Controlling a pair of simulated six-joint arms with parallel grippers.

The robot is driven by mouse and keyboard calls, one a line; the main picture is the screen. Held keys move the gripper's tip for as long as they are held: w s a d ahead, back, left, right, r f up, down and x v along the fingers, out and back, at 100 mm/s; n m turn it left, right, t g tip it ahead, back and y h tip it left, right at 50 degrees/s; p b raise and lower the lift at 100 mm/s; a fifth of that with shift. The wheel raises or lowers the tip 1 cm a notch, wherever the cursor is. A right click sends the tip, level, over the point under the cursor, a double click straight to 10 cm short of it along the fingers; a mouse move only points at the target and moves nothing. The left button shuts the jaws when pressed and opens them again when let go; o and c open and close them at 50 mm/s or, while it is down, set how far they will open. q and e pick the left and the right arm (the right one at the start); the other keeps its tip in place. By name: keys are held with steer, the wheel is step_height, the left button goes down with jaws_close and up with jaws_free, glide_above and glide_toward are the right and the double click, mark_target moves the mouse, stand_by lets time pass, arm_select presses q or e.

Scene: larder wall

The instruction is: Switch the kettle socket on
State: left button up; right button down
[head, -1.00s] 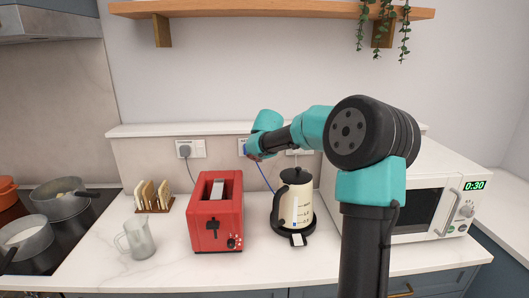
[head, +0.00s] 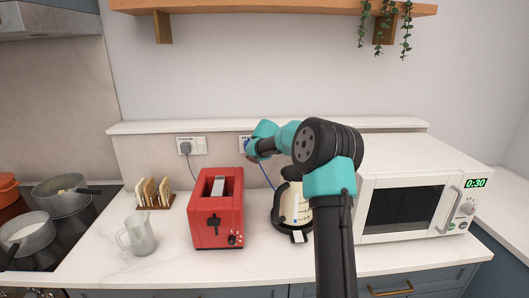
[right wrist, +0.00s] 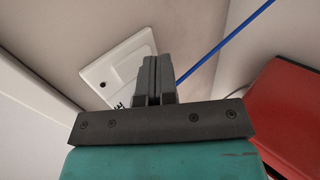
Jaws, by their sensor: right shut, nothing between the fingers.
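The kettle socket (head: 243,145) is a white plate on the low backsplash, mostly hidden by my right arm in the head view. A blue cord (head: 267,178) runs from there down to the cream kettle (head: 288,208), which my arm partly covers. In the right wrist view, a white socket plate (right wrist: 122,62) lies just beyond my right gripper (right wrist: 158,62). The gripper is shut and empty, its tips overlapping the plate's edge. I cannot tell whether they touch it. The rocker's position is hidden. The blue cord (right wrist: 222,45) passes beside the fingers. My left gripper is out of view.
A red toaster (head: 217,215) stands below and left of the socket. Another socket (head: 191,146) with a grey plug is further left. A toast rack (head: 154,193), glass jug (head: 138,234) and microwave (head: 405,205) share the counter. A ledge (head: 200,127) runs above the sockets.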

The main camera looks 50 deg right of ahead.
steer(key=shift+w+d, duration=0.25)
steer(key=shift+w, duration=0.05)
